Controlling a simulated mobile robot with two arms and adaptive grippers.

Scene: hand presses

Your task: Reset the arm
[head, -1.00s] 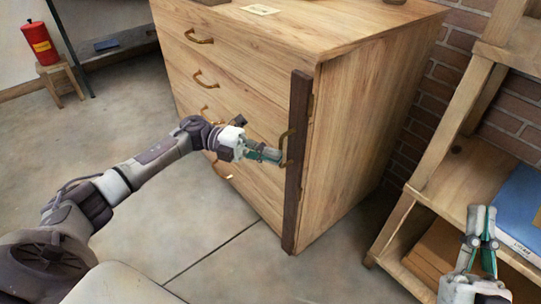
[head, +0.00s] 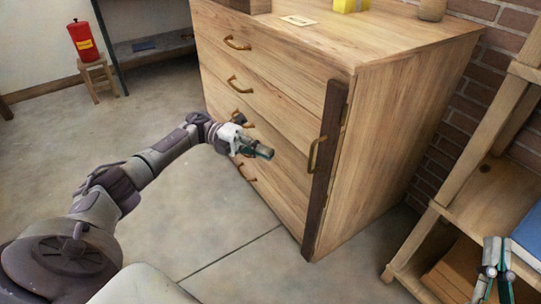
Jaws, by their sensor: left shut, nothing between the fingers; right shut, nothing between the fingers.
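My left gripper (head: 263,152) is shut and empty in front of the wooden drawer cabinet (head: 405,130). It is apart from the brass handle (head: 316,154) on the dark vertical strip (head: 326,165) at the cabinet's front right edge. My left arm reaches in from the lower left and covers part of the lower drawer fronts. My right gripper (head: 492,242) is shut and empty at the lower right, in front of the wooden shelf.
Several drawer handles, one of them a brass handle (head: 238,43), run down the cabinet front. A wooden shelf (head: 470,205) with a blue item (head: 527,235) stands at the right. A red canister (head: 83,42) sits on a stool (head: 98,75) at the far left. The floor between is clear.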

